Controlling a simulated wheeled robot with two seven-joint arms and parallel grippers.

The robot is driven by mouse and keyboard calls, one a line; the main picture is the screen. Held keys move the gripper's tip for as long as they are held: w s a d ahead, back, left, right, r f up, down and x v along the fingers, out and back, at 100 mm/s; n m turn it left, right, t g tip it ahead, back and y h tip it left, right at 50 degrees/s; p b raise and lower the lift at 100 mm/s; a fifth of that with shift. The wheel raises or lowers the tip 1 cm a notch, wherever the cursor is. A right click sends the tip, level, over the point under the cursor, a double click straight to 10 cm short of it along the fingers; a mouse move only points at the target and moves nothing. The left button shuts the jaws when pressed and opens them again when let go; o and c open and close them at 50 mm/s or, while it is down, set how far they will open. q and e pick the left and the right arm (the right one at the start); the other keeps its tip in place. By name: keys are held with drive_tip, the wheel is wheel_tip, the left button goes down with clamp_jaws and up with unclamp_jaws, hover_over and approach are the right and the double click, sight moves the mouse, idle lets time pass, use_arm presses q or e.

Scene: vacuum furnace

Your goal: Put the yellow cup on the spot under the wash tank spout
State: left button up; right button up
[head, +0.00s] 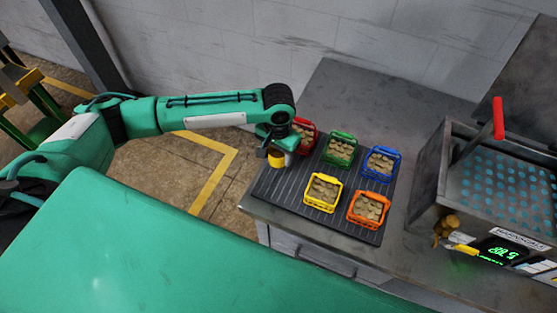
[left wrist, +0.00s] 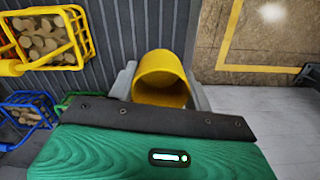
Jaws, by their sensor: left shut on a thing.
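The wash tank (head: 500,185) is a metal box with a blue-dotted inside at the right of the head view. Its brass spout (head: 446,226) is on the front left, above the counter. The spot under the spout cannot be made out. My right gripper is in neither view.
A dark ribbed mat (head: 285,203) on the counter holds red, green, blue, yellow (head: 323,193) and orange (head: 368,209) baskets of brown pieces. A red handle (head: 498,118) rises from the tank. Bare counter (head: 400,255) lies between mat and tank.

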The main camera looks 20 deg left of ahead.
sight(278, 170)
use_arm(q)
drive_tip(key=shift+f+p, duration=0.4)
drive_tip(key=shift+f, duration=2.2)
drive_tip(key=o, duration=1)
drive_tip(key=shift+f, duration=0.1)
